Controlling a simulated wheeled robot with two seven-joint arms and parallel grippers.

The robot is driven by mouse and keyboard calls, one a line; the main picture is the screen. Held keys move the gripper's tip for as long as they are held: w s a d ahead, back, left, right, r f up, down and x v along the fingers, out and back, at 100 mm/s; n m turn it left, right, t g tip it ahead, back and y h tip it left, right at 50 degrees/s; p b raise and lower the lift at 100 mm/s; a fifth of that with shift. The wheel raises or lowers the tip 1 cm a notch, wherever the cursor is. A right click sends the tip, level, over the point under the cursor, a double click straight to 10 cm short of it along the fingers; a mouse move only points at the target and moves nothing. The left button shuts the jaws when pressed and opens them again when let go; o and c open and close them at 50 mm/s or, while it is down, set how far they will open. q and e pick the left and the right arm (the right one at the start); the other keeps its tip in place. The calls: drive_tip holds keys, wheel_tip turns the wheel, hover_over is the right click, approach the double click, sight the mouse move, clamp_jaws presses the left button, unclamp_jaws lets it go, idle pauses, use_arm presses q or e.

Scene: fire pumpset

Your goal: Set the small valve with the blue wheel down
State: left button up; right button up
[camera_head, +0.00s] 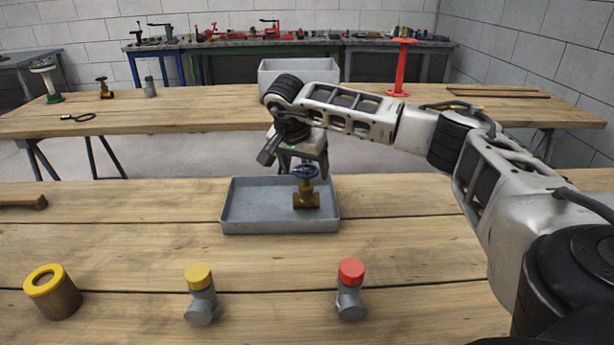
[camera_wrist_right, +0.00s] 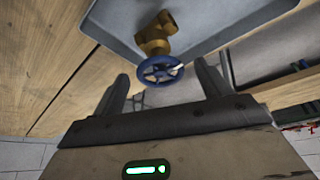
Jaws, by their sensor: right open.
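The small valve (camera_head: 306,196) has a brass body and a blue wheel. It stands upright in the grey tray (camera_head: 240,226), toward the tray's right side. My right gripper (camera_head: 302,172) is just above and behind the wheel in the head view. In the right wrist view the blue wheel (camera_wrist_right: 161,69) lies between and beyond the two open fingers (camera_wrist_right: 164,88), with the brass body (camera_wrist_right: 156,38) on the tray floor (camera_wrist_right: 205,18). No finger is seen pressing on the wheel. My left gripper is out of view.
A yellow-topped ring (camera_head: 52,292), a yellow-capped fitting (camera_head: 200,294) and a red-capped fitting (camera_head: 350,290) stand along the near table. A grey bin (camera_head: 335,70) and a red stand (camera_head: 401,70) are on the far table. The near table left of the tray is mostly clear.

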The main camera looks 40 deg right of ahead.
drive_tip(key=v, duration=0.7)
idle(0.4)
